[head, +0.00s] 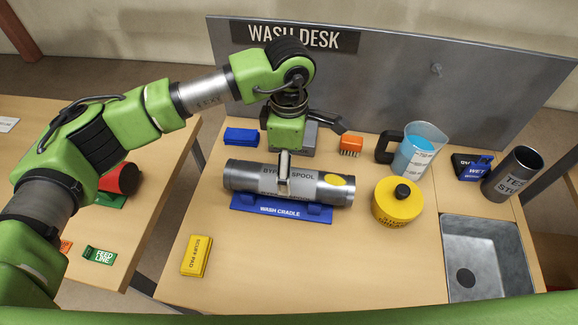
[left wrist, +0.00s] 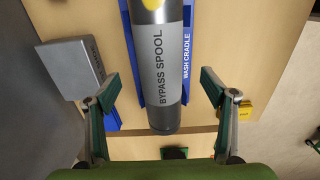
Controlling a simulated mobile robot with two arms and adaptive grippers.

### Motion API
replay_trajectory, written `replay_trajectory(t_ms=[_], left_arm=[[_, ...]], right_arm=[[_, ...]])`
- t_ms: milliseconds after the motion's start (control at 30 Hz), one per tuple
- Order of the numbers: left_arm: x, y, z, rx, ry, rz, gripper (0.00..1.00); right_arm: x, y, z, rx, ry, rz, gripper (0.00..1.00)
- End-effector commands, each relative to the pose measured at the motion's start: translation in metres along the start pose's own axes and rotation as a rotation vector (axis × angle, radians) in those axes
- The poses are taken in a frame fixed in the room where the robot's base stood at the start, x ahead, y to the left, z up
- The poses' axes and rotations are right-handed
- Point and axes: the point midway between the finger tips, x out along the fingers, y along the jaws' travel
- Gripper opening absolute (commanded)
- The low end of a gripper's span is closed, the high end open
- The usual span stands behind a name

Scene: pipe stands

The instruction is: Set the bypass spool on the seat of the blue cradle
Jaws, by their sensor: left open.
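The bypass spool (head: 250,178), a grey cylinder with a yellow spot near its right end, lies lengthwise along the blue wash cradle (head: 281,211). In the left wrist view the spool (left wrist: 168,60) runs up the middle, with blue cradle (left wrist: 187,30) showing on both sides. The spool appears to rest on the cradle; the contact underneath is hidden. My left gripper (head: 284,172) is above the spool, pointing down. In the left wrist view its fingers (left wrist: 159,80) are spread, one on each side of the spool, with gaps between. My right gripper is not in view.
A grey block (head: 307,138), blue block (head: 241,136) and orange brush (head: 350,145) stand behind. A yellow canister (head: 398,203), jug (head: 418,150), dark tube (head: 513,173) and sink (head: 485,255) are right. A yellow scuff pad (head: 196,256) lies front left. The front middle is clear.

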Motion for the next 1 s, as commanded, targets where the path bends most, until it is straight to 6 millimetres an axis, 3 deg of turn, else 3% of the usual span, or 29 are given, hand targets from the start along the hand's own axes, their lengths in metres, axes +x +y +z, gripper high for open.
replay_trajectory(t_ms=[400, 1000], left_arm=[[-0.019, 0.0, 0.0, 0.0, 0.001, 0.0, 0.76], [-0.022, 0.0, 0.0, 0.0, 0.0, -0.001, 0.76]], right_arm=[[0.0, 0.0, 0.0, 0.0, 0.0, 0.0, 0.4], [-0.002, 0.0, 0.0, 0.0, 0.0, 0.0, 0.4]])
